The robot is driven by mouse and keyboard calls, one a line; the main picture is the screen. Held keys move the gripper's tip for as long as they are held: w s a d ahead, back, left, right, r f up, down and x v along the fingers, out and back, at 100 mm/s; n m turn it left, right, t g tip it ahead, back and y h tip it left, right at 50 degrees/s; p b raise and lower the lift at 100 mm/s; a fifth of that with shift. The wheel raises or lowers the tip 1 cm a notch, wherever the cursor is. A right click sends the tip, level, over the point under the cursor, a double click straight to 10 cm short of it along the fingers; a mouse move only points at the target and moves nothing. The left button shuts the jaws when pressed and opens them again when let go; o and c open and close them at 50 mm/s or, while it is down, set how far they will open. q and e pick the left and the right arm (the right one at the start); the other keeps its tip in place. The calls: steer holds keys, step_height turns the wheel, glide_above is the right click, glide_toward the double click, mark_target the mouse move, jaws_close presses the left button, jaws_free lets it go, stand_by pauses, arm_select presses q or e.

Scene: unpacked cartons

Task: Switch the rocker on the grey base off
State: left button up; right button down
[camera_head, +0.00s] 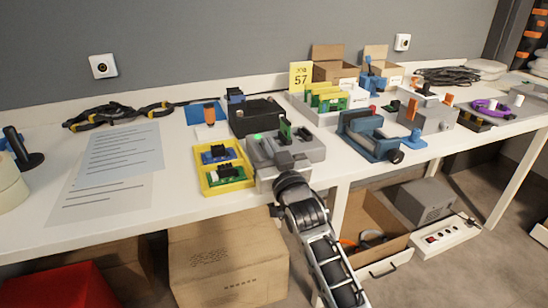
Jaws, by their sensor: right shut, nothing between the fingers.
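The grey base (312,152) stands near the front edge of the table. A green light (258,136) glows at its left, and an upright green board (285,131) stands in it. Small dark parts sit on its top; I cannot tell which is the rocker or how it is tilted. My right gripper (281,184) is at the front of the base, shut and empty. The dark wrist hides part of the base's front, and I cannot tell whether the fingers touch it. My left gripper is not in view.
A yellow tray (203,187) with small boards lies left of the base. A black device (262,115) stands behind it, and a blue fixture (357,136) to its right. Paper sheets (118,160) lie on the left of the table. An open carton (366,214) is below.

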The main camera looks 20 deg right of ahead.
stand_by(0.3)
steer(key=shift+f, duration=0.55)
steer(key=shift+r, duration=0.15)
